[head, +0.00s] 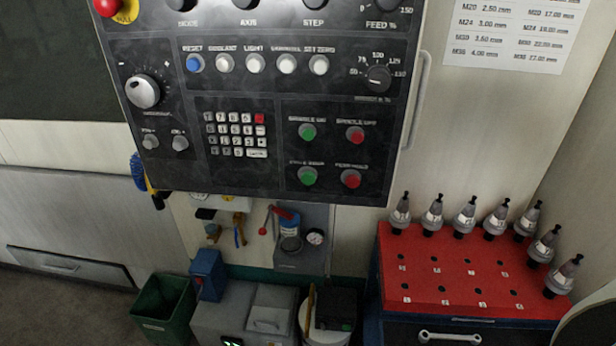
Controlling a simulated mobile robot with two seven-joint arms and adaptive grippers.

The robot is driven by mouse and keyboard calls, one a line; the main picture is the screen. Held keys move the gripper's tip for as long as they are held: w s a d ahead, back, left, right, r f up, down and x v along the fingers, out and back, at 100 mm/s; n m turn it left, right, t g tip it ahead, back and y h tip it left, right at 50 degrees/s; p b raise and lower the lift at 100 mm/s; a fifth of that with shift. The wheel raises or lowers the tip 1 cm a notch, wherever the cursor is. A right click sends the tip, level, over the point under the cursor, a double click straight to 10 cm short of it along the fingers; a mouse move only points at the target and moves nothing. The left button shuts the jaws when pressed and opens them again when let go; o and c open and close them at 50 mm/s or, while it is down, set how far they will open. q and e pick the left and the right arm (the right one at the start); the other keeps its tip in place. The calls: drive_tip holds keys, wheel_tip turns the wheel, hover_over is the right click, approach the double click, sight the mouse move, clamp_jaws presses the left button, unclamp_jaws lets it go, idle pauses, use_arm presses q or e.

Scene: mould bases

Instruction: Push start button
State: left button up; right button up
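The black control panel (270,180) hangs tilted in the upper middle of the head view. Its lower right block holds two green and two red buttons. The lower green button (307,176) sits under a blurred label that may read cycle start. A red button (351,179) is to its right under a label like feed hold. Above are the green spindle-on button (308,132) and the red spindle-off button (355,134). Nothing covers these buttons. Neither of my grippers is in view.
A handle (418,100) runs along the panel's right edge. A red-topped tool cart (460,270) with several tool holders stands at lower right. A green bin (165,308) and grey boxes stand below. A red emergency knob (106,7) is at upper left.

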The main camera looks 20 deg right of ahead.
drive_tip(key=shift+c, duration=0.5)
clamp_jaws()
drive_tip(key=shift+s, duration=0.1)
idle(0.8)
